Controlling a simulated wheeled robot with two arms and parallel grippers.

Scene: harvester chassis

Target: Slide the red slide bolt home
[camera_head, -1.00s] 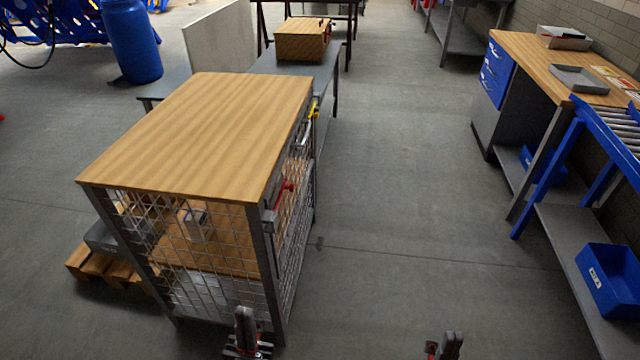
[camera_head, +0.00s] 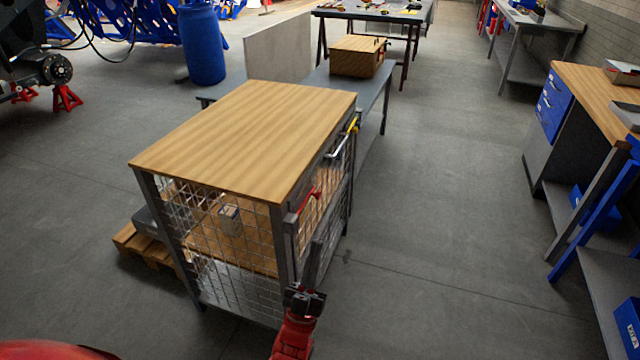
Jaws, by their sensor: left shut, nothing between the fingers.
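The red slide bolt (camera_head: 309,197) is on the right-hand side of a wire-mesh cage (camera_head: 284,240) with a wooden top, near its front corner post. The bolt is small here, and how far it sits in its keeper cannot be told. My left gripper (camera_head: 319,245) rises from the bottom of the picture in front of the cage's right side. Its fingers are shut and empty, and their tips appear just below the bolt. I cannot tell whether they touch the cage. My right gripper is out of view.
A yellow part (camera_head: 353,125) sits farther back on the same cage side. A small box (camera_head: 230,219) lies inside the cage. A pallet (camera_head: 128,239) stands to its left. The floor right of the cage is clear up to a workbench (camera_head: 590,95).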

